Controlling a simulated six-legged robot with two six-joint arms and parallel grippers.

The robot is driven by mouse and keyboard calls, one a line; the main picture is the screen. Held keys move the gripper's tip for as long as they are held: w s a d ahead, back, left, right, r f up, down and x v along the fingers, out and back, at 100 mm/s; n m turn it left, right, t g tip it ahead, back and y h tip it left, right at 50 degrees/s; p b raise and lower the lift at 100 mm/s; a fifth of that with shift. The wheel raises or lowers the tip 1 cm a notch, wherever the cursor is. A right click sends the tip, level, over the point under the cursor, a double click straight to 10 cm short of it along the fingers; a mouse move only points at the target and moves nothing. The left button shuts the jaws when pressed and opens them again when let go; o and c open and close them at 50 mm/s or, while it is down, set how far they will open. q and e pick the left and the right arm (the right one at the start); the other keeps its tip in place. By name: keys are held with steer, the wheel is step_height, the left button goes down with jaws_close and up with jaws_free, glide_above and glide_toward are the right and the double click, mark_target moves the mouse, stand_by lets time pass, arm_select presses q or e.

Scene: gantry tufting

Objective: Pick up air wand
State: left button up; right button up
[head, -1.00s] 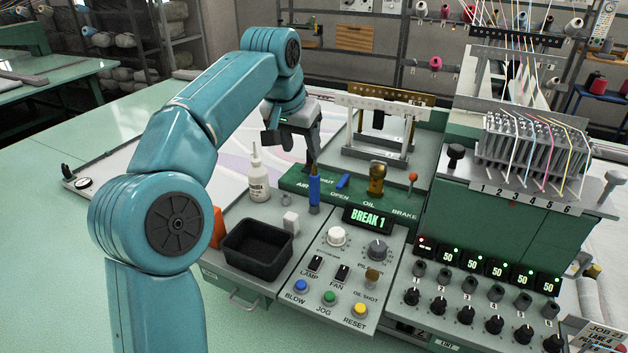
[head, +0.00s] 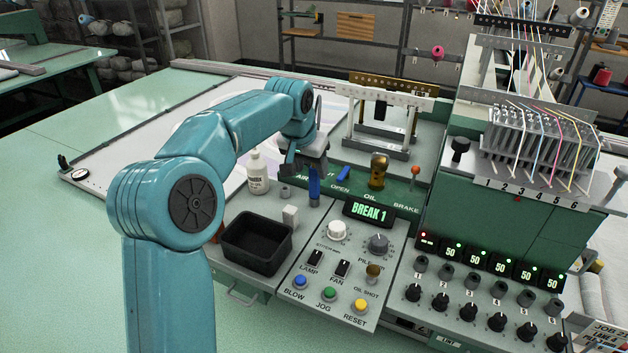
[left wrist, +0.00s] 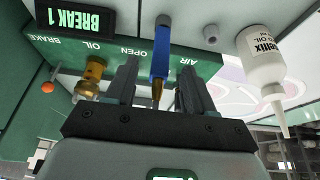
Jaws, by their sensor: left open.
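The air wand (head: 314,188) is a slim upright tool with a blue body, standing at the left end of the green valve panel. In the left wrist view the wand (left wrist: 161,48) has a blue body and a brass-coloured end pointing toward my gripper. My left gripper (head: 303,168) is open at the upper part of the wand. In the left wrist view the fingers of my left gripper (left wrist: 158,68) lie one on each side of the wand, with gaps showing. The wand's top is partly hidden by the gripper in the head view. My right gripper is not in view.
A white oil bottle (head: 258,172) stands left of the wand. A blue lever (head: 343,174) and a brass oil fitting (head: 378,171) are to its right. A black tray (head: 230,250), a white block (head: 291,216) and the button panel (head: 345,290) lie in front.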

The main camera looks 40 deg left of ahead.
mark_target(313, 169)
arm_select(q)
steer(key=x, duration=0.4)
steer(key=shift+w+a+f+p, duration=0.1)
steer(key=shift+w+a+p, duration=0.05)
steer(key=shift+w+p, duration=0.25)
steer(key=shift+w+f, duration=0.15)
steer(key=shift+s, duration=0.35)
steer(key=c, duration=0.4)
steer(key=shift+w, duration=0.2)
jaws_close()
steer(key=shift+s, duration=0.1)
